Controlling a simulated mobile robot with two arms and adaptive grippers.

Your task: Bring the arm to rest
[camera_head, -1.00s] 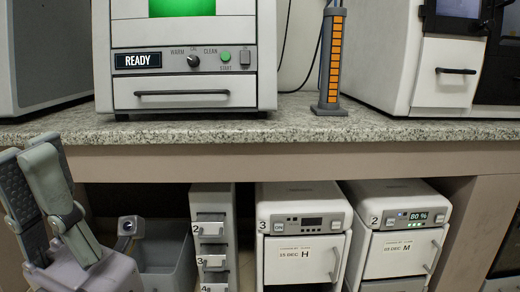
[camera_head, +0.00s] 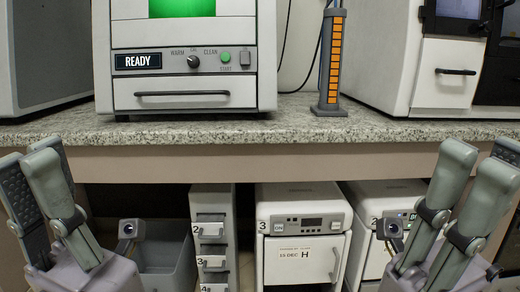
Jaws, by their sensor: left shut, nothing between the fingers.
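My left gripper (camera_head: 30,160) is at the lower left, in front of the counter. Its grey fingers point up, close together, and are shut with nothing held. My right gripper (camera_head: 480,165) is at the lower right, with its fingers also pointing up. No object shows in it, but its fingers overlap in the picture and I cannot tell whether they are open or shut. The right gripper covers part of the white unit marked 2.
A granite counter (camera_head: 300,122) spans the view, carrying a machine reading READY (camera_head: 185,85) and an orange-striped column (camera_head: 332,70). Below stand a grey bin (camera_head: 168,262), a drawer stack (camera_head: 210,225), white unit 3 (camera_head: 300,250) and white unit 2 (camera_head: 375,255).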

